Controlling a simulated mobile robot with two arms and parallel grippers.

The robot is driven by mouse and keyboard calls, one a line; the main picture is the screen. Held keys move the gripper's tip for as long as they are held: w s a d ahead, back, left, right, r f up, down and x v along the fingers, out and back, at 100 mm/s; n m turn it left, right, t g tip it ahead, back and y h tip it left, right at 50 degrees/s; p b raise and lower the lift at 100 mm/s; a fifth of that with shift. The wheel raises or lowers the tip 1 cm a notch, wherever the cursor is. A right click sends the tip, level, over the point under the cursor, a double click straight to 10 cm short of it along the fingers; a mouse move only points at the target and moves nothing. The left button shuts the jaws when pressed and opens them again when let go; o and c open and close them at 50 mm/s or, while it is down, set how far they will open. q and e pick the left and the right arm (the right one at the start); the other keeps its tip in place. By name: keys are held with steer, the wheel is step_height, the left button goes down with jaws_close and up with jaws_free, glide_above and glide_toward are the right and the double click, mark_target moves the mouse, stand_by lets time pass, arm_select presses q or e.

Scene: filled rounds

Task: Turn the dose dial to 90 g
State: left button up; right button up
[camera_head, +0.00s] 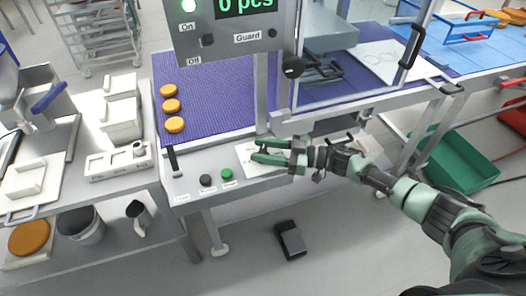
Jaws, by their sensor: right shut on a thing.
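A white plate (245,152) lies on the machine's grey front panel (200,196), at the middle of the view. My right gripper (262,151) reaches in from the right over this plate. Its two green fingers are a little apart and shut on what appears to be the dose dial, which they mostly hide. The dial's pointer and the scale numbers cannot be read. My left gripper is not in view.
Left of the plate are a green button (227,173), a black button (206,180) and a black lever (172,158). Orange rounds (172,106) lie on the purple belt (215,85). A black pedal (291,241) is on the floor.

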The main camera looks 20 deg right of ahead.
steer(key=o, duration=1.4)
steer(key=b+v, duration=0.2)
steer(key=v, duration=0.5)
steer(key=shift+f, duration=0.15)
steer(key=shift+s+d, duration=0.15)
steer(key=shift+d, duration=0.15)
